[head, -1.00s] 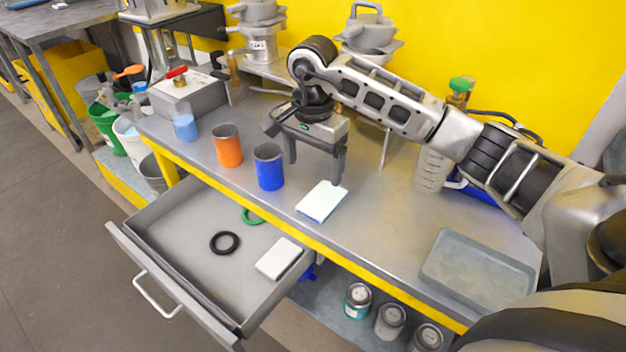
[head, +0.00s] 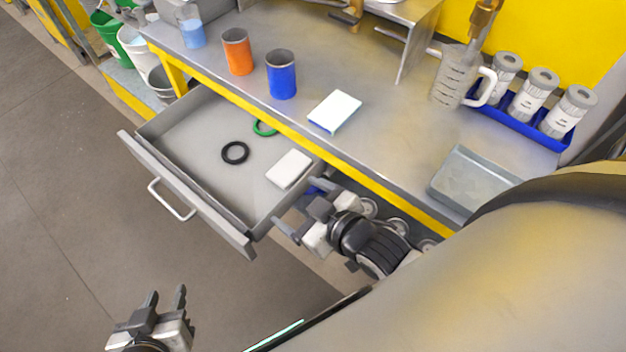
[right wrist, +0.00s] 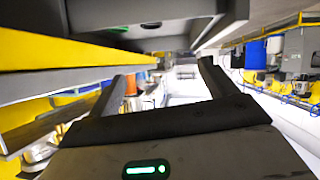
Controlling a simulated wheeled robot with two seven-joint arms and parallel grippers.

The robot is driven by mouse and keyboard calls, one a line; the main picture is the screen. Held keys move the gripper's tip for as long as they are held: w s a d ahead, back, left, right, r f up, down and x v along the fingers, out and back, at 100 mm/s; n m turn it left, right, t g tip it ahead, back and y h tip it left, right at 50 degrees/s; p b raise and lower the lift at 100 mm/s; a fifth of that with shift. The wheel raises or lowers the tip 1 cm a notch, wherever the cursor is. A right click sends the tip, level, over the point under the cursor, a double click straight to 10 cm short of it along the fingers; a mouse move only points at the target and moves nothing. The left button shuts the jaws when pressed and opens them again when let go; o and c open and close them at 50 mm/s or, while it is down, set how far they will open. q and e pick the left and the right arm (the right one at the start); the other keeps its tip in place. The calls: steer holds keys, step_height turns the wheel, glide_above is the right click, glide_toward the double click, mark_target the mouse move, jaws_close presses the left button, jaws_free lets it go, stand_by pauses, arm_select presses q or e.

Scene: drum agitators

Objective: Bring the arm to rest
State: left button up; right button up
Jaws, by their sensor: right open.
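My right gripper (head: 298,210) is low in front of the bench, beside the right end of the open drawer (head: 185,205), and its jaws are apart with nothing seen between them. In the right wrist view the two fingers of this gripper (right wrist: 160,88) are spread and empty, with a yellow edge and grey panels close by. My left gripper (head: 166,300) is at the bottom left over the floor, with its fingers apart and empty. The right arm's upper links are partly hidden by my own body in the head view.
The grey bench (head: 370,150) has a yellow front edge and holds an orange cup (head: 238,55), a blue cup (head: 282,78), a white block (head: 335,111) and a grey tray (head: 470,180). A black ring (head: 235,142) lies in the drawer. Floor (head: 70,230) is clear left.

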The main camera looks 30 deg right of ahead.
steer(key=s+f+m+g, duration=0.1)
steer(key=s, duration=0.1)
steer(key=s+f+m+g, duration=0.1)
steer(key=f, duration=0.1)
steer(key=shift+s+d, duration=0.15)
steer(key=shift+s, duration=0.25)
stand_by(3.9)
